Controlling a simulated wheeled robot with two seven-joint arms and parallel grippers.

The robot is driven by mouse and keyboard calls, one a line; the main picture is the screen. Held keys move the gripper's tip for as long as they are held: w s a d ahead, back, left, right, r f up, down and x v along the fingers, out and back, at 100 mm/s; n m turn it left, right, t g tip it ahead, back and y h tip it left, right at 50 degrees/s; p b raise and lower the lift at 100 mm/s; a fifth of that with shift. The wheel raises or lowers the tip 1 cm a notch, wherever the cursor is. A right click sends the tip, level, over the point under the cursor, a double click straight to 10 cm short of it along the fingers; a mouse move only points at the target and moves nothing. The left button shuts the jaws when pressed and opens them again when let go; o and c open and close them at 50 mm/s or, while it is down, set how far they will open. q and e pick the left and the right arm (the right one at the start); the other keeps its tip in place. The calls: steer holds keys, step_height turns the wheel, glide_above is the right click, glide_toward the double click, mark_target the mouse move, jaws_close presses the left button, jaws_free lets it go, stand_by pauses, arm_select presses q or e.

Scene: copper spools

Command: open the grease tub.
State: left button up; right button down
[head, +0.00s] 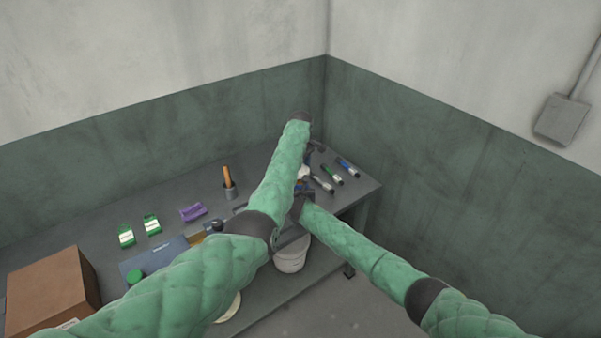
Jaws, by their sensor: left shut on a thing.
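My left arm reaches over the table and bends down at its far end. My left gripper (305,178) is beyond the forearm, near the table's right part, and partly hidden by it. It is shut on a small white thing (303,172), mostly covered; I cannot tell for sure whether this is the grease tub or its lid. My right gripper (295,208) is close beside it, low and in front, largely behind my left arm; its jaws cannot be made out. No other grease tub can be clearly identified.
Several markers (332,175) lie to the right on the grey table (90,225). A cup with a wooden handle (229,188), a purple thing (193,212), green-white packs (152,225) and a cardboard box (50,290) stand left.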

arm_select(q)
steer(key=shift+r, duration=0.9)
arm_select(e)
steer(key=shift+r, duration=0.1)
steer(key=shift+c, duration=1.8)
jaws_free()
